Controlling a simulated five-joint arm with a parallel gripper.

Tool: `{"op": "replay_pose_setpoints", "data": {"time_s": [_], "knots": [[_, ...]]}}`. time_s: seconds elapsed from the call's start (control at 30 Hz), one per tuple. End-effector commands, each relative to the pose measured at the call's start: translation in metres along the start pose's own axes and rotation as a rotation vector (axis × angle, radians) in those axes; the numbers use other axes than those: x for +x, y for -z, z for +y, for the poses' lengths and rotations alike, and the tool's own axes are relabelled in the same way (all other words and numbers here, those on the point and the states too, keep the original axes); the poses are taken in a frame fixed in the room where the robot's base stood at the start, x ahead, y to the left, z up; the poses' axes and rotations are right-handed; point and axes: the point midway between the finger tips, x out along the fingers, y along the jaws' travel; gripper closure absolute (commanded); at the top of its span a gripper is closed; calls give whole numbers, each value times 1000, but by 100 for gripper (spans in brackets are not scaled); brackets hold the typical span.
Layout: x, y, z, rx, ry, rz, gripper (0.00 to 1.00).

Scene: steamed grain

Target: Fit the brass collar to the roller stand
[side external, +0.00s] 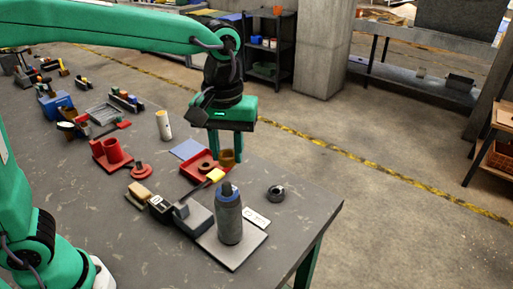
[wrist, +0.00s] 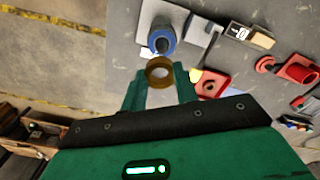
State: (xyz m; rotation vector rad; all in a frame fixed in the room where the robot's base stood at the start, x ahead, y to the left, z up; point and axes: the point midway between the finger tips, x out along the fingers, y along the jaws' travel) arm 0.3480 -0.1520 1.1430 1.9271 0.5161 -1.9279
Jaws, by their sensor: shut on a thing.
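The brass collar (side external: 228,158) is a short brown-gold ring. In the wrist view the collar (wrist: 159,71) sits between the fingertips with its opening facing the camera. My gripper (side external: 227,154) is shut on it, fingers pointing down; it also shows in the wrist view (wrist: 158,80). A red base with an upright cylinder (side external: 112,153) stands further left. I cannot tell which is the roller stand, nor the collar's height above the table.
A grey bottle with a blue band (side external: 229,218) stands on a grey plate (side external: 234,255) in front. A dark ring (side external: 276,193) lies to its right. The table's right corner is mostly clear.

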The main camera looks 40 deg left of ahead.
Motion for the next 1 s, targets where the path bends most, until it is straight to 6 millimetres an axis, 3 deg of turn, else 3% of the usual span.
{"op": "replay_pose_setpoints", "data": {"time_s": [0.47, 1.0], "knots": [[-5, -7, -5, -1, 0, 0, 95], [27, -7, -5, -1, 1, 0, 95]]}}
